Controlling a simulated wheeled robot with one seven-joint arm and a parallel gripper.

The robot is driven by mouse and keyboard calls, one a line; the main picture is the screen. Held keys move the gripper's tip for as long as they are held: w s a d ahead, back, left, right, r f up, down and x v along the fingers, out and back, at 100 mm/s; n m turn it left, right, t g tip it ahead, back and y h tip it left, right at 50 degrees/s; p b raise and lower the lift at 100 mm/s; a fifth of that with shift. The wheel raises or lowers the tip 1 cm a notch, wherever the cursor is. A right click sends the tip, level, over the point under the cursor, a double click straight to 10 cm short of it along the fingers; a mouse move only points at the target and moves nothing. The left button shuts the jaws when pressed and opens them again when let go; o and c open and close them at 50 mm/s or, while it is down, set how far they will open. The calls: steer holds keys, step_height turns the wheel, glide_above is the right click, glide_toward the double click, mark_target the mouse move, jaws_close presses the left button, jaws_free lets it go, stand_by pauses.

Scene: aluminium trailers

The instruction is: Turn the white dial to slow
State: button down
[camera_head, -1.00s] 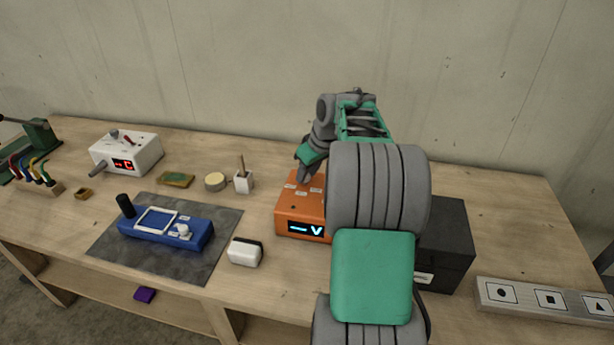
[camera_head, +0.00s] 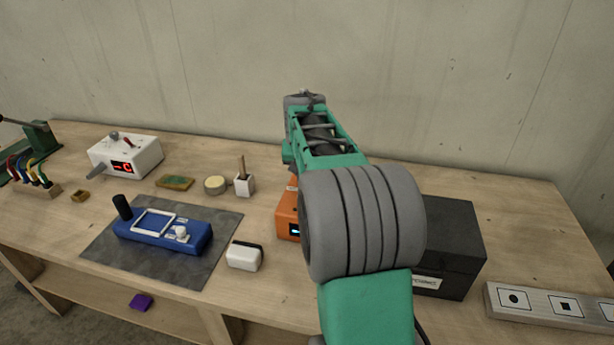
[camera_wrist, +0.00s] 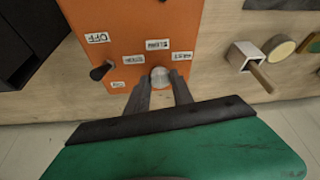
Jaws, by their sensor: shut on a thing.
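The orange box (camera_head: 286,216) stands on the bench, mostly hidden behind my arm in the head view. Its top fills the middle of the wrist view (camera_wrist: 125,25). A pale, round, white dial (camera_wrist: 160,74) sits on it between small labels, which appear upside down and are hard to read; one beyond the dial seems to say SLOW (camera_wrist: 157,44). My gripper (camera_wrist: 160,82) is shut on this dial, with one dark finger on each side. No pointer mark is clear on the dial. In the head view the gripper is hidden by my arm.
A black switch (camera_wrist: 100,72) is on the same box, beside the dial. A black box (camera_head: 455,250) stands to the right. A blue device (camera_head: 165,231) with a white knob lies on a dark mat. A white block (camera_head: 245,256) and brush holder (camera_head: 244,184) are near, left.

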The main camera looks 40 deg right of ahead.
steer(key=shift+m, duration=0.3)
steer(key=c, duration=1.1)
jaws_free()
steer(key=shift+r, duration=0.1)
steer(key=v, duration=0.7)
steer(key=shift+a+r+b, duration=0.15)
steer(key=shift+r+b, duration=0.15)
steer(key=shift+b, duration=0.1)
steer(key=shift+s, duration=0.1)
